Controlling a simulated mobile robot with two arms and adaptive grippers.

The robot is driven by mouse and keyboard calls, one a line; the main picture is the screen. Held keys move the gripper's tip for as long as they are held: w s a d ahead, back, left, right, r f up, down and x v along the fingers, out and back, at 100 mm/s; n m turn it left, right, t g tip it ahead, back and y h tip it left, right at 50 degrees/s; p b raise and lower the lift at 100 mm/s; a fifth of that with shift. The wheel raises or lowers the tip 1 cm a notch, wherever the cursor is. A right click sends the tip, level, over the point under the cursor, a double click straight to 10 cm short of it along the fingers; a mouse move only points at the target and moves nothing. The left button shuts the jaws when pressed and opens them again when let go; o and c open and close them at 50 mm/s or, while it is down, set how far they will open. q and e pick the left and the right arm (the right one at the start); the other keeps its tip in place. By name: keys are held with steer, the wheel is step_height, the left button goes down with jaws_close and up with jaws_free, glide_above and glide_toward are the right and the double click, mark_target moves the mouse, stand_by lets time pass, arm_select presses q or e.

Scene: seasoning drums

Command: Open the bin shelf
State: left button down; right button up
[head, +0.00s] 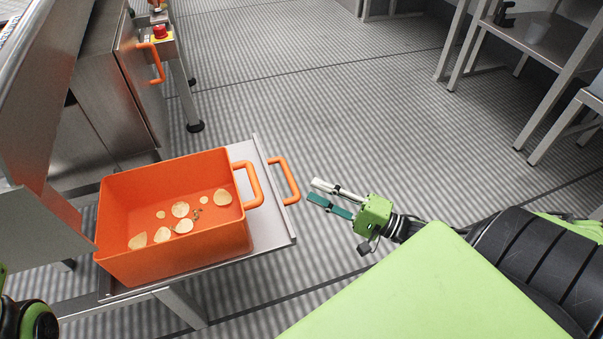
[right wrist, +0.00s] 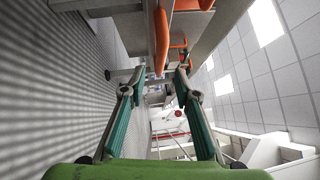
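The bin shelf (head: 270,222) is a flat metal tray that sticks out from under the machine at the left of the head view. An orange handle (head: 288,178) is fixed to its outer edge. An orange bin (head: 190,255) with chips in it stands on the shelf. My right gripper (head: 312,190) is open and empty, just right of the shelf handle and apart from it. In the right wrist view, the handle (right wrist: 160,40) shows ahead, beyond the spread fingers (right wrist: 160,82). Only a piece of my left arm shows at the lower left; its gripper is out of view.
A metal cabinet (head: 120,85) with another orange handle (head: 155,65) and a red button (head: 160,31) stands at the upper left. Metal tables (head: 545,45) stand at the upper right. The ribbed floor (head: 330,100) between is clear.

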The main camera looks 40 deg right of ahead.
steer(key=shift+v, duration=1.75)
